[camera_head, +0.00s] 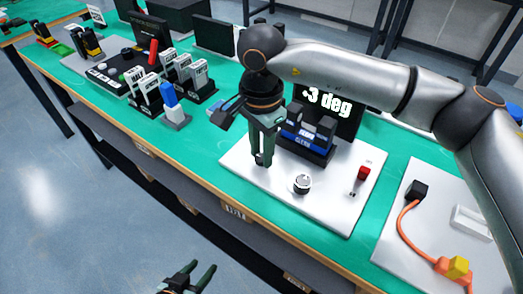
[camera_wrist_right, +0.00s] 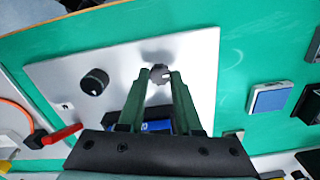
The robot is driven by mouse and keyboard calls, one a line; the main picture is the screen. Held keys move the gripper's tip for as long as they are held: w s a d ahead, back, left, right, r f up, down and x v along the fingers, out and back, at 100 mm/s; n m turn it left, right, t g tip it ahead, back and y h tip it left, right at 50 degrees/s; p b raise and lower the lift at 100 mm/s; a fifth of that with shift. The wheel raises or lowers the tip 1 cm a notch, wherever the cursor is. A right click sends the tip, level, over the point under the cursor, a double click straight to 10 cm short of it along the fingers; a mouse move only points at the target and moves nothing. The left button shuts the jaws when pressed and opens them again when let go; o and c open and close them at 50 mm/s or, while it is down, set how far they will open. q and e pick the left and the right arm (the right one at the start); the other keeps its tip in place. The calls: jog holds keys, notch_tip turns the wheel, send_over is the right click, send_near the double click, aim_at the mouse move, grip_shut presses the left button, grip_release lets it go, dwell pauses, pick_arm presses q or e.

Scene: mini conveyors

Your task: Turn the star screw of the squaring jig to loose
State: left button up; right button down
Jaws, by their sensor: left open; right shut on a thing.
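The squaring jig stands on a white plate (camera_head: 330,205), with a blue-and-black block (camera_head: 308,140) at its back; the plate also shows in the right wrist view (camera_wrist_right: 60,70). My right gripper (camera_head: 263,163) points down at the plate's left part. In the right wrist view its green fingers (camera_wrist_right: 160,76) are shut on a small grey knob, the star screw (camera_wrist_right: 159,72). The fingers hide the screw in the head view. My left gripper (camera_head: 188,277) is open and empty at the bottom, over the floor in front of the bench.
A dark screen (camera_head: 325,103) behind the jig reads "+3 deg". A round knob (camera_head: 301,184) and a red switch (camera_head: 363,173) are on the plate. Another board (camera_head: 405,245) with an orange cable is at right. Several black-and-white blocks (camera_head: 147,92) and a blue bottle-like piece (camera_head: 169,96) stand left.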

aim_at(261, 158)
dwell(0.4)
jog(key=c, duration=0.6)
grip_release()
notch_tip(261, 158, up, 13)
jog(key=p, duration=0.1)
jog(key=shift+f+p, duration=0.2)
jog(key=shift+p, duration=0.1)
jog(key=shift+s, duration=0.1)
